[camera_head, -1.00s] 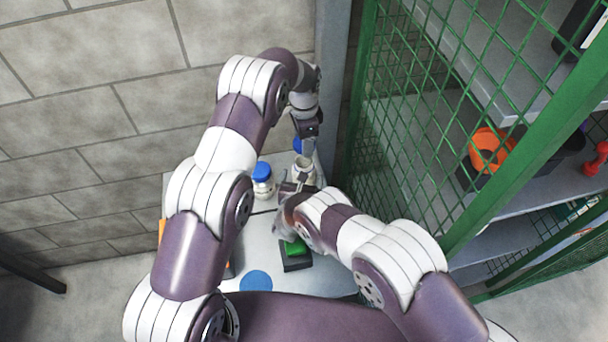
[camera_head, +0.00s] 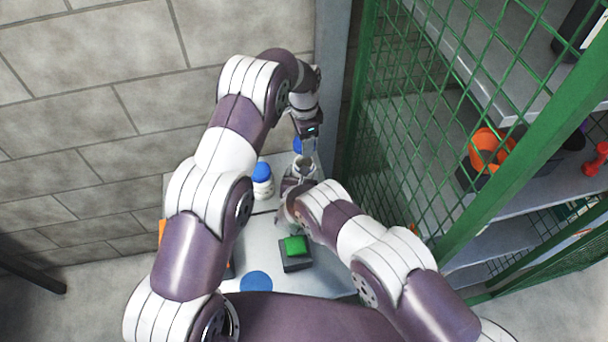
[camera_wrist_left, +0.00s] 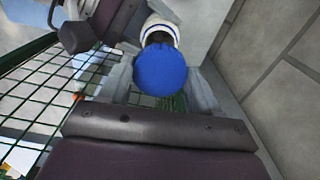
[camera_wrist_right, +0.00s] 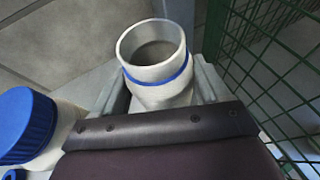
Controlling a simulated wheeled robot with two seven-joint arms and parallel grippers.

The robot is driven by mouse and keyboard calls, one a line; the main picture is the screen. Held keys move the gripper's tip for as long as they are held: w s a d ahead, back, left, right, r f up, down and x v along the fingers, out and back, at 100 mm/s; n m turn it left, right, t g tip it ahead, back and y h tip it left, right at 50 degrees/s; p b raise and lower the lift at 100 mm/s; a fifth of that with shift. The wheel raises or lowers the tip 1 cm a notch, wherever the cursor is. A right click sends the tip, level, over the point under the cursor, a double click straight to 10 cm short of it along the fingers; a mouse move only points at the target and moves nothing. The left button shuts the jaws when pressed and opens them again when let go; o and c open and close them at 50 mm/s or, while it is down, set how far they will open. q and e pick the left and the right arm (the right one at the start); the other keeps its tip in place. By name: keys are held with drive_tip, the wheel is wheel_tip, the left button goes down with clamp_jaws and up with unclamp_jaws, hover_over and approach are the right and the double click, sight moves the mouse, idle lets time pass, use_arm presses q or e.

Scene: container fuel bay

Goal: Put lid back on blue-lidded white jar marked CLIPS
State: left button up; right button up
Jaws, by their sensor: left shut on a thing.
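A blue lid (camera_wrist_left: 160,68) is held between the fingers of my left gripper (camera_wrist_left: 160,85). In the head view the lid (camera_head: 298,146) is just beyond the open jar. The open white jar (camera_wrist_right: 155,92) has a blue band below its rim and a grey inside. It is between the fingers of my right gripper (camera_wrist_right: 160,90), which look apart around it; contact is unclear. In the head view this jar (camera_head: 304,165) is partly hidden by my right gripper. No CLIPS marking is readable. Part of a white, blue-striped jar shows behind the lid in the left wrist view; which jar is unclear.
A second white jar with a blue lid (camera_head: 262,171) stands left of the open jar. A black box with a green top (camera_head: 295,245) and a blue disc (camera_head: 256,281) are on the grey table. Green mesh (camera_head: 400,120) closes the right side; a block wall (camera_head: 90,110) is at the left.

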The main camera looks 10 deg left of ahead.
use_arm(q)
drive_tip(key=shift+f, duration=2.5)
drive_tip(key=shift+f, duration=0.9)
drive_tip(key=shift+f, duration=0.5)
